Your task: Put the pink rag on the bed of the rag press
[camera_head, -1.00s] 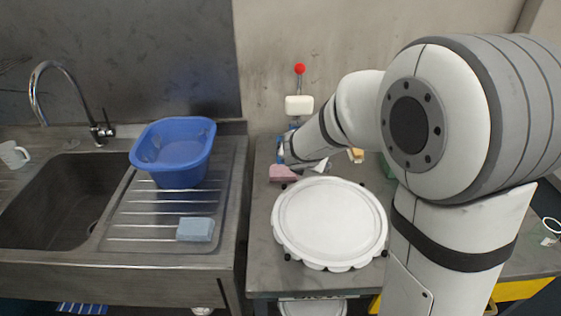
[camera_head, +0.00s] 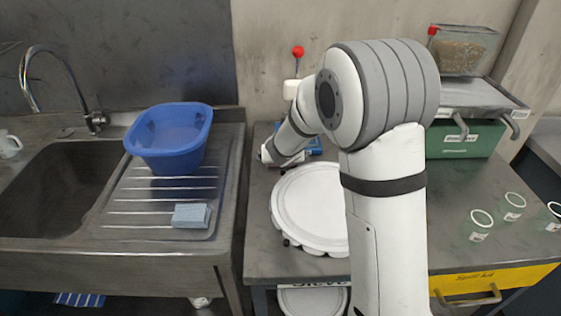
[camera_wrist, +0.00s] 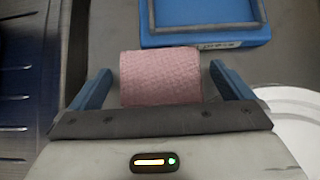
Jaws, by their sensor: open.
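The pink rag (camera_wrist: 160,80) is a textured, folded or rolled piece lying on the grey bench in the wrist view. My gripper (camera_wrist: 160,68) is open, with one blue finger on each side of the rag and a gap at both sides. The rag press shows just beyond the rag as a blue frame (camera_wrist: 205,39) around a grey bed, cut off by the top of the picture. In the head view the press's blue base (camera_head: 315,145) is partly behind my arm, below a red knob (camera_head: 298,52). The rag is hidden there.
A round white scalloped-edge lid or plate (camera_head: 308,210) lies just in front of my wrist. A sink with a blue basin (camera_head: 170,140) and a blue sponge (camera_head: 191,215) is at left. A green box (camera_head: 465,138) and several glass jars (camera_head: 480,225) stand at right.

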